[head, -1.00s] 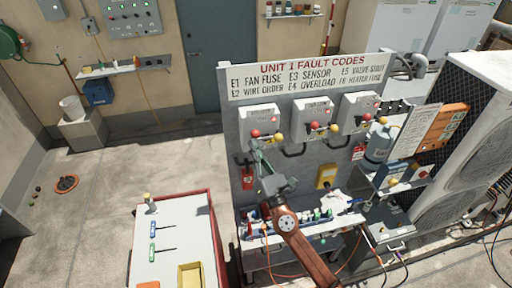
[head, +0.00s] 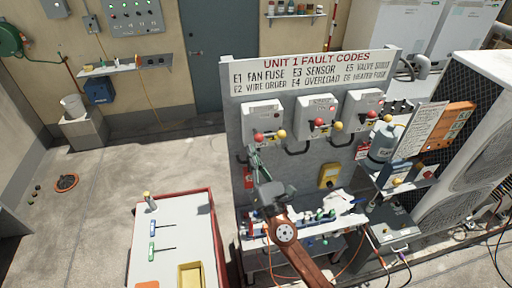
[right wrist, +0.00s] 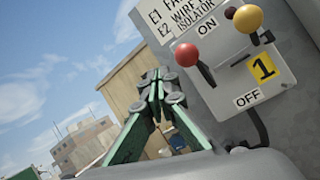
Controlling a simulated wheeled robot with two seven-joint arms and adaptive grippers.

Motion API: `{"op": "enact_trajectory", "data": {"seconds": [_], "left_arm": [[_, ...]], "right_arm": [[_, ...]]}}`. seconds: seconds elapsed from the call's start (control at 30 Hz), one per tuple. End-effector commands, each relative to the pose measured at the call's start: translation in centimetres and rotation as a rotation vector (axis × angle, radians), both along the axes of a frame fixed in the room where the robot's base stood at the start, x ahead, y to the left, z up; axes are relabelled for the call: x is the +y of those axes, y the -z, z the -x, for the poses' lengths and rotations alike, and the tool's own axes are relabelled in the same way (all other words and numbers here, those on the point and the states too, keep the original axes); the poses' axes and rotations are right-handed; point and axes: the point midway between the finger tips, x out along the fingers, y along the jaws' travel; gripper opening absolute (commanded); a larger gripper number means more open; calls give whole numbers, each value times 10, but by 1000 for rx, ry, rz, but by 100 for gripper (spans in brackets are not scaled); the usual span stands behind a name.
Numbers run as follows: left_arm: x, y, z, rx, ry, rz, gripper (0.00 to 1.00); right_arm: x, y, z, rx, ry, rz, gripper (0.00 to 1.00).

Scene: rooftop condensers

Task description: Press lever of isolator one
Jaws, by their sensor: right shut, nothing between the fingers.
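Isolator one (head: 262,112) is the leftmost of three grey boxes on the fault-code board. In the right wrist view its face shows ON above, OFF below and a yellow plate marked 1 (right wrist: 264,68). A red ball knob (head: 259,137) and a yellow ball knob (head: 282,134) stick out on arms at its lower front. They also show in the right wrist view, red (right wrist: 184,51) and yellow (right wrist: 248,18), near the ON label. My right gripper (head: 253,149) is shut and empty, just below and left of the red knob. No contact is visible. My left gripper is out of view.
Two similar isolators, the middle one (head: 316,115) and the right one (head: 362,108), stand alongside. Below is a cluttered shelf (head: 308,231). A red-edged cart (head: 186,235) stands at left. A gas bottle (head: 382,143) is at right.

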Motion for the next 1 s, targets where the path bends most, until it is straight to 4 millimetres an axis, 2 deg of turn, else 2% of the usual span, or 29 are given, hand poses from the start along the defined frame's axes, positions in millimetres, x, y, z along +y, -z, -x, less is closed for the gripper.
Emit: {"op": "enact_trajectory", "data": {"seconds": [0.03, 0.1, 0.3, 0.5, 1.0], "left_arm": [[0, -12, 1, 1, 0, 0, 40], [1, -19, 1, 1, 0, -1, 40], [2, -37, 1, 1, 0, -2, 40], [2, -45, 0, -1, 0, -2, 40], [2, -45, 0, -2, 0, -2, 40]], "right_arm": [[-4, -15, 8, -4, 0, -4, 0], [-10, -23, 17, -4, 2, -3, 0], [-23, -44, 45, -5, 4, -1, 0], [-30, -55, 62, -6, 4, 0, 0], [-31, -56, 66, -4, 1, 0, 0]]}}
